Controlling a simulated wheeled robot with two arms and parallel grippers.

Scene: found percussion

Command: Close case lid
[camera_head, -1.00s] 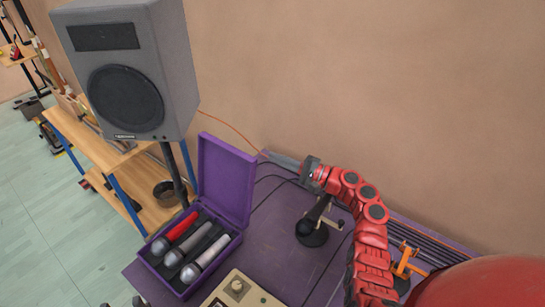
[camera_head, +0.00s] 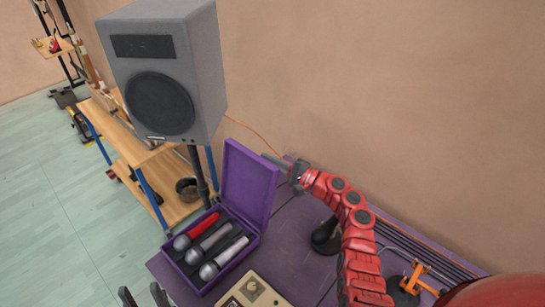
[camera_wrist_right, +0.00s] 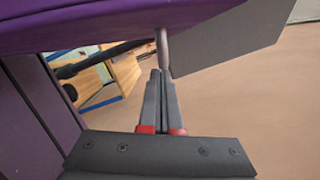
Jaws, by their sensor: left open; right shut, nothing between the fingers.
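The purple case (camera_head: 197,287) sits open on the purple table, with several microphones (camera_head: 210,243) in its dark insert. Its lid (camera_head: 248,184) stands upright at the back of the case. My right gripper (camera_head: 268,158) is shut and empty, with its tips close to the lid's upper right edge; contact cannot be told. The shut fingers show in the right wrist view (camera_wrist_right: 161,76), near a purple surface across the top. My left gripper (camera_head: 143,295) is open at the bottom edge, in front of the case and only partly in view.
A grey speaker (camera_head: 165,75) on a pole stands behind and left of the case. A beige box (camera_head: 252,291) lies on the table right of the case. A black stand (camera_head: 325,238) is under my right arm. The wall is close behind.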

